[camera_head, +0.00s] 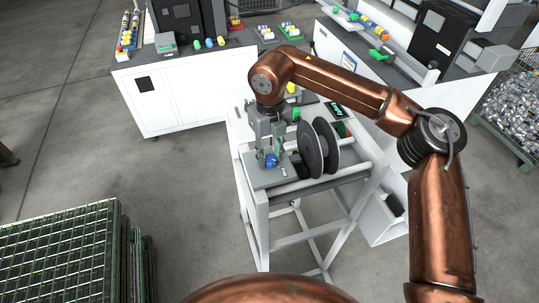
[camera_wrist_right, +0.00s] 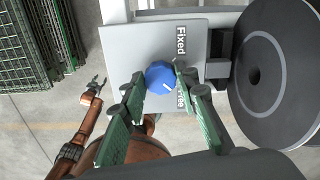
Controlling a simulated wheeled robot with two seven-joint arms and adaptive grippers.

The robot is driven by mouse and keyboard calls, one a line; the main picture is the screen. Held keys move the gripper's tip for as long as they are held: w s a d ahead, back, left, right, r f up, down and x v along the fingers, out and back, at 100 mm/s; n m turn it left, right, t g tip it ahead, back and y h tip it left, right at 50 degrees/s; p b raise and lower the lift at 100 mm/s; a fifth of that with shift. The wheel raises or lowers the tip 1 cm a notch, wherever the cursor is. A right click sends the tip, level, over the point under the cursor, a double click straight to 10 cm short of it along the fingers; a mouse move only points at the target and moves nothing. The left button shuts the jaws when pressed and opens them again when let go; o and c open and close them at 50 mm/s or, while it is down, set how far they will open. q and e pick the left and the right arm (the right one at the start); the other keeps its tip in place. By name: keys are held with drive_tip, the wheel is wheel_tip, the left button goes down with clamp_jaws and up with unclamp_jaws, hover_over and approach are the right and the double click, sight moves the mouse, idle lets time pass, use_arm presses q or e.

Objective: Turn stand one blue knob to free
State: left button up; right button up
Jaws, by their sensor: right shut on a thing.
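The blue knob (camera_head: 271,160) sits on the grey plate at the near left of the white stand (camera_head: 262,195). In the right wrist view the knob (camera_wrist_right: 160,75) shows a short white mark pointing to the lower right. The word "Fixed" (camera_wrist_right: 181,40) is printed beside it; a second label is partly hidden by a finger. My right gripper (camera_head: 270,148) reaches down from above, its green fingers on both sides of the knob, shut on it. My left gripper (camera_wrist_right: 97,82) shows small at the left of the right wrist view, open and empty, away from the stand.
Two black reel discs (camera_head: 318,148) stand just right of the knob on the stand. White benches with machines (camera_head: 185,85) are behind. A green mesh crate stack (camera_head: 60,245) is at lower left. Grey floor is free between crates and stand.

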sight(270, 158)
drive_tip(key=shift+r, duration=0.1)
idle(0.4)
drive_tip(key=o, duration=1.1)
drive_tip(key=shift+o, duration=0.2)
wheel_tip(270, 158, up, 12)
